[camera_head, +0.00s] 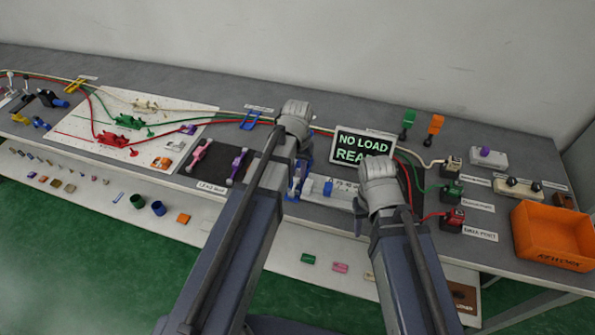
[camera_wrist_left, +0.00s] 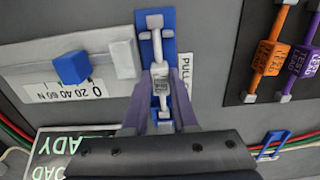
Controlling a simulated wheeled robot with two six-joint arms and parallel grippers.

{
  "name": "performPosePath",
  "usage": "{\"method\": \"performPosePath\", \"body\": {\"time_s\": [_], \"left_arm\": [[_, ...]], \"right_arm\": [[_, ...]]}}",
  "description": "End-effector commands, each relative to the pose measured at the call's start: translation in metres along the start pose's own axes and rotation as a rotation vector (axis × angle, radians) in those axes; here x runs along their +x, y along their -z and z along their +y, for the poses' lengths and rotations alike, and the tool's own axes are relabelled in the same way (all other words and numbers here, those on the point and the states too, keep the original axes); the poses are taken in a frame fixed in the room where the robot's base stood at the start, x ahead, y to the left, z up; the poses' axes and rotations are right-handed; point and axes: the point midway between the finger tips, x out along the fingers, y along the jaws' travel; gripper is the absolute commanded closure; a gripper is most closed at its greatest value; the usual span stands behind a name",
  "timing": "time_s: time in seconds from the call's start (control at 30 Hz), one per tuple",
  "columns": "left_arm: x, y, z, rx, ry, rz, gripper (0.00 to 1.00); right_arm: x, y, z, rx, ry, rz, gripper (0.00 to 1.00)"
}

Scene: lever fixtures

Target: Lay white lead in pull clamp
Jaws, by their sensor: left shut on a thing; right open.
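The white lead (camera_wrist_left: 162,86) is a pale bar with a labelled middle. My left gripper (camera_wrist_left: 161,98) is shut on it in the left wrist view. The lead lines up lengthwise with the blue pull clamp (camera_wrist_left: 168,45); whether it rests in the clamp or is just above, I cannot tell. The clamp sits at the end of the white pull gauge (camera_wrist_left: 75,50), which has a blue knob and a scale. In the head view my left gripper (camera_head: 297,165) is over the clamp, mostly hidden by its wrist.
Two coloured leads (camera_wrist_left: 268,60) lie on a dark mat (camera_wrist_left: 243,35) beside the clamp. A NO LOAD display (camera_head: 362,146) stands behind. Red, green and white cables cross the bench. An orange crate (camera_head: 550,236) and terminals are at the right.

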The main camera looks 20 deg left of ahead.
Motion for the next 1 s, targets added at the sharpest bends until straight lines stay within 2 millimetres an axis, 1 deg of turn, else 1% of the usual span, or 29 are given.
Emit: {"method": "performPosePath", "body": {"time_s": [0.17,0.2,0.47,0.5,0.8,0.83,1.0], "left_arm": [[-0.0004,0.0,0.0,0.0,0.0,0.0,1.0],[-0.0004,0.0,0.0,0.0,0.0,0.0,0.69],[-0.0003,0.0,0.0003,0.0,-0.001,0.0,0.4],[-0.0003,0.0,0.0005,0.0,-0.001,0.0,0.39],[-0.0002,-0.0001,0.0017,0.002,-0.004,0.0,0.39],[-0.0002,-0.0001,0.0018,0.002,-0.004,0.0,0.52],[-0.0002,-0.0001,0.0019,0.002,-0.004,0.0,0.33]], "right_arm": [[-0.0004,0.0,0.0,0.0,0.0,0.0,0.5],[-0.0004,0.0,0.0,0.0,0.0,0.0,0.5],[-0.0003,0.0,0.0,0.0,0.0,0.0,0.5],[-0.0003,0.0,0.0,0.0,0.0,0.0,0.5],[-0.0002,0.0,0.0,0.0,0.0,0.0,0.5],[-0.0002,0.0,0.0,0.0,0.0,0.0,0.5],[-0.0002,0.0,0.0,0.0,0.0,0.0,0.5]]}}
